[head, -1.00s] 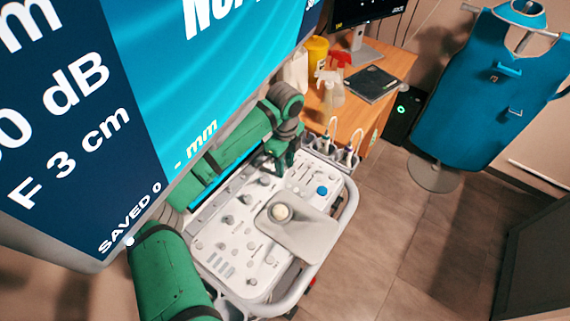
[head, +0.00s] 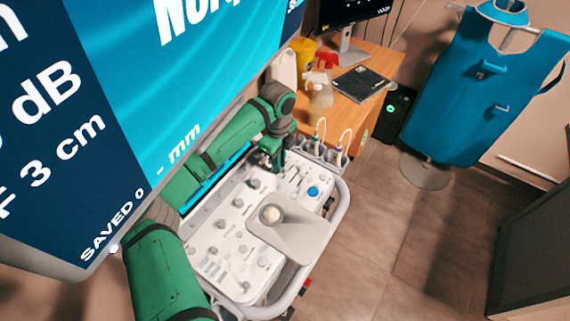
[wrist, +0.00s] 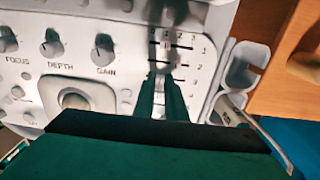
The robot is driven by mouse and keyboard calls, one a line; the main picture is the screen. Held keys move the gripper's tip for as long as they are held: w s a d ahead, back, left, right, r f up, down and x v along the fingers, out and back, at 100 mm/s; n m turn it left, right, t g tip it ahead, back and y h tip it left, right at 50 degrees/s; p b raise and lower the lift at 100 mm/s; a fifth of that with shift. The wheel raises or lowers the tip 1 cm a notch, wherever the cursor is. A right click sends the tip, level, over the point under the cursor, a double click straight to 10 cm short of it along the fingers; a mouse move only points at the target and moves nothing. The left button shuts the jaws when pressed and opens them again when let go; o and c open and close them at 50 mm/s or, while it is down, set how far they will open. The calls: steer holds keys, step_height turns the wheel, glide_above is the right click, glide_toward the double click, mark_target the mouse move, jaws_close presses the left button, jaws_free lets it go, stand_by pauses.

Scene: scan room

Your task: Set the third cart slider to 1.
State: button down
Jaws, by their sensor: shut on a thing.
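The cart's white control panel (head: 207,240) lies below the large screen. My gripper (head: 271,160) reaches down to its far end, near the slider block (head: 297,176). In the wrist view, my gripper (wrist: 166,78) has its two green fingers close together over the slider block (wrist: 184,62), which has dark tick lines and numbers, 1 being at the upper right. The fingers are shut on a slider knob that they mostly hide. I cannot tell which slider it is or its exact mark.
Knobs labelled DEPTH (wrist: 52,45) and GAIN (wrist: 103,52) stand left of the sliders. Probe holders (head: 325,153) edge the cart.

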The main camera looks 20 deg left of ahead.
steer(key=shift+d, duration=0.1)
steer(key=c, duration=1.8)
jaws_free()
steer(key=shift+r, duration=0.2)
step_height(320, 180, up, 10)
steer(key=shift+r, duration=0.25)
